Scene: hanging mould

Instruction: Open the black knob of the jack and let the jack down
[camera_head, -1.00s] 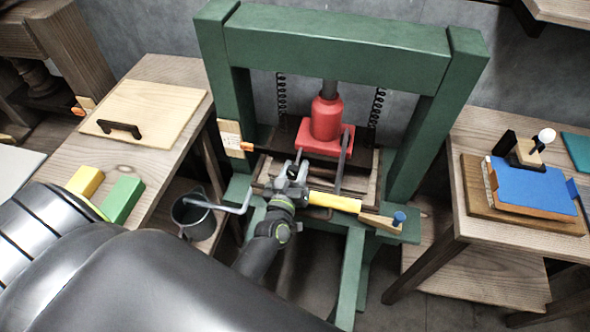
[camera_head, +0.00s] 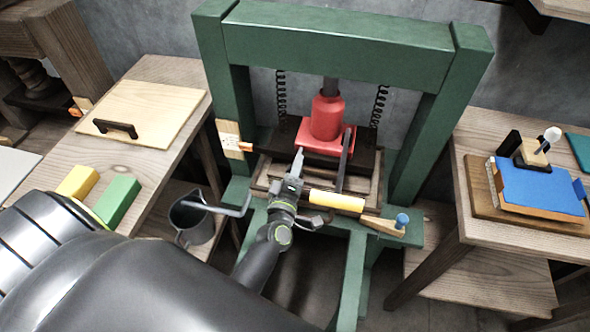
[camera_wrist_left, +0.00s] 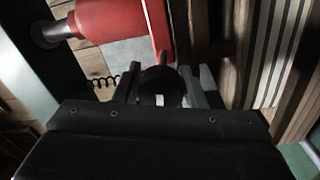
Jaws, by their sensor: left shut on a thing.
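The red jack (camera_head: 326,117) stands upright on its red base in the green press frame (camera_head: 335,42). Its red body also shows at the top of the left wrist view (camera_wrist_left: 108,18). The round black knob (camera_wrist_left: 158,84), with a pale mark, sits between the fingers of my left gripper (camera_wrist_left: 165,86), beside the red base. In the head view my left gripper (camera_head: 296,166) is at the front left of the jack, shut on the knob. The knob is hidden there. My right gripper is not in view.
A dark lever (camera_head: 344,160) stands at the jack's right front. A yellow roller (camera_head: 337,201) and a wooden piece with a blue knob (camera_head: 402,220) lie in front. A grey jug (camera_head: 191,220) stands left, below the board table. Coil springs hang on both sides.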

